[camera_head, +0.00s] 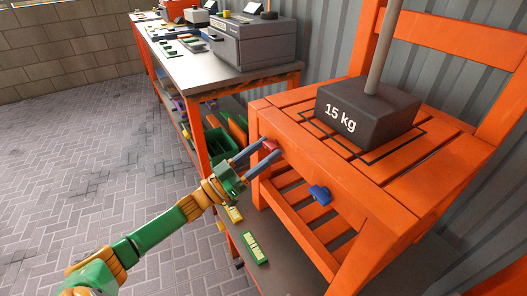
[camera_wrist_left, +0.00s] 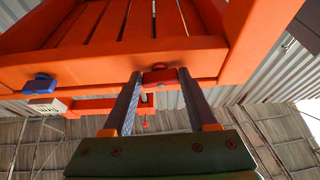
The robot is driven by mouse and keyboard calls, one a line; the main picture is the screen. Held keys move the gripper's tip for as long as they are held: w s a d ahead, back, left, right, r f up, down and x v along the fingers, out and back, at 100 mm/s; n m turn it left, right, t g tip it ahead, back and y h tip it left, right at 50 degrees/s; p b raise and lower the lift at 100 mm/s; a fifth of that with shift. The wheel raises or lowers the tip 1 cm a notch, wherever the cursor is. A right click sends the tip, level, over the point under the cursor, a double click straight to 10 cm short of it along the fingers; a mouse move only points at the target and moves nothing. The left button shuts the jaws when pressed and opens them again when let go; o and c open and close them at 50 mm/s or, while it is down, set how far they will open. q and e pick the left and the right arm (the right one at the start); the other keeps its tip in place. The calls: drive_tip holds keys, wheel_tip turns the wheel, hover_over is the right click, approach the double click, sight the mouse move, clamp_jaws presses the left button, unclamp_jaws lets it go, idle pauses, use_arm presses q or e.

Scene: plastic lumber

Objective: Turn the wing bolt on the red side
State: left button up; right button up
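A red wing bolt (camera_head: 269,146) sits on the front board of an orange wooden chair (camera_head: 330,165), near its left corner. It also shows in the left wrist view (camera_wrist_left: 160,76). A blue wing bolt (camera_head: 320,194) sits further right on the same board; in the left wrist view (camera_wrist_left: 40,84) it is at the left. My left gripper (camera_head: 270,148) is open, its two fingers pointing at the board with the red bolt between their tips. In the left wrist view (camera_wrist_left: 160,77) narrow gaps seem to separate the bolt from the fingers. My right gripper is not in view.
A dark 15 kg weight (camera_head: 365,115) with a pole stands on the chair seat. The chair stands on a grey platform (camera_head: 285,255) with a green-and-white piece (camera_head: 254,248). A workbench (camera_head: 190,72) with a grey machine (camera_head: 250,42) is behind. Paved floor lies open at left.

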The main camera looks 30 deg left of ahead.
use_arm(q)
drive_tip(key=o, duration=1.4)
drive_tip(key=shift+r, duration=0.1)
drive_tip(key=shift+c, duration=0.2)
drive_tip(key=v, duration=0.7)
